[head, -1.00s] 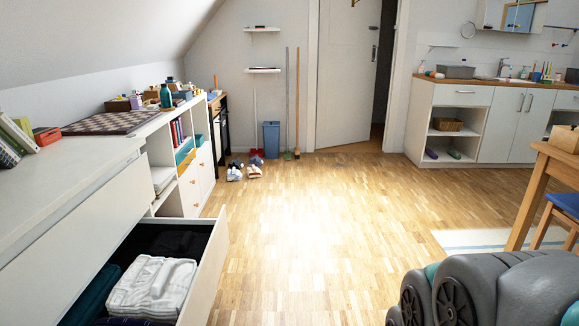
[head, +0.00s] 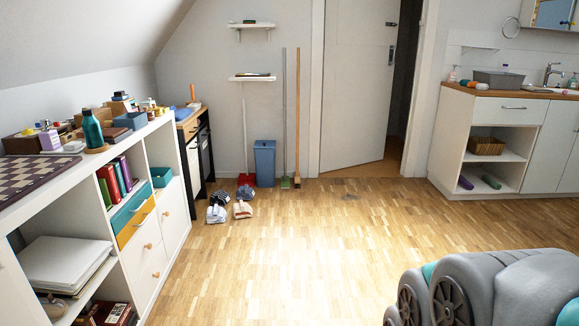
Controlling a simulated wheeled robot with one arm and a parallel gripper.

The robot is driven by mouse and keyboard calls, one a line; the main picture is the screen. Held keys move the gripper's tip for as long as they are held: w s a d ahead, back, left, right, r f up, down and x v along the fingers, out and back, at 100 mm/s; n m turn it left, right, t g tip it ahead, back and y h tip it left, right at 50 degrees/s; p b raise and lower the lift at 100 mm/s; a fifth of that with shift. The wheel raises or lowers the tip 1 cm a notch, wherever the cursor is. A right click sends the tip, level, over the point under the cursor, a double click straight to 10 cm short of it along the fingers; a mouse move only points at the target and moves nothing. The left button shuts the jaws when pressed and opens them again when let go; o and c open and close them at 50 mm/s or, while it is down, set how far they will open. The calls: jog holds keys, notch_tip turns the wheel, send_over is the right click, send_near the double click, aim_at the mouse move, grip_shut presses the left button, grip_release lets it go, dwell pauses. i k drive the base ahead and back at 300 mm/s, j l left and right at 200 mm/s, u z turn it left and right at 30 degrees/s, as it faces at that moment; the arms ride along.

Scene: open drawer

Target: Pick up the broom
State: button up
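Long-handled tools stand against the back wall, left of the door. One has a wooden handle (head: 298,110) and a narrow brownish foot on the floor. Beside it is a thin grey handle with a green foot (head: 285,183). Further left, a pale handle with a red foot (head: 246,180) stands below the wall shelves. Which of these is the broom is hard to tell at this size. All stand upright across the room from me. My gripper is not in view; only a grey part of my own body shows at the lower right.
A blue bin (head: 265,160) stands between the red-footed and green-footed tools. Shoes (head: 230,205) lie on the floor in front. A white shelf unit (head: 152,235) lines the left, a sink cabinet (head: 510,112) the right. The door (head: 358,80) is ajar. The middle floor is clear.

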aim_at(297, 175)
jog(key=i+u, duration=0.15)
jog(key=i, duration=0.55)
jog(key=i+l+u, duration=0.1)
jog(key=i, duration=0.6)
jog(key=i+l+u, duration=0.15)
jog(key=i, duration=0.55)
jog(key=i+j, duration=0.1)
jog(key=i, duration=0.4)
jog(key=i+j, duration=0.15)
jog(key=i, duration=0.35)
jog(key=i+j, duration=0.1)
jog(key=i, duration=0.4)
jog(key=i+j, duration=0.1)
jog(key=i, duration=0.4)
jog(key=i+j+z, duration=0.45)
jog(key=i, duration=0.25)
